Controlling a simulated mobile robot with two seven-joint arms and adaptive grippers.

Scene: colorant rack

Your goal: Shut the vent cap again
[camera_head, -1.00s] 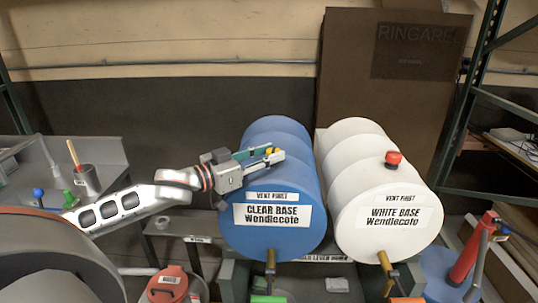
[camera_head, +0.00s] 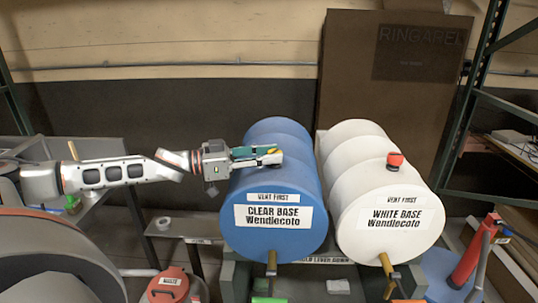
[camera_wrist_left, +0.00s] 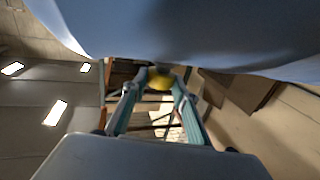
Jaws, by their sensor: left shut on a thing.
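A yellow vent cap (camera_head: 271,151) shows in small part at the top of the blue drum (camera_head: 292,182) labelled CLEAR BASE. My left gripper (camera_head: 274,155) reaches in from the left, level over the drum's top, and is shut on the cap. In the left wrist view the yellow cap (camera_wrist_left: 161,80) sits between the two fingertips (camera_wrist_left: 160,76), with the blue drum (camera_wrist_left: 190,30) filling the upper part. The fingers hide most of the cap, so I cannot tell how it sits on its vent. My right gripper is not in view.
The white drum (camera_head: 372,185) with a red cap (camera_head: 394,160) lies beside the blue one. A brown board (camera_head: 350,75) rises behind the drums.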

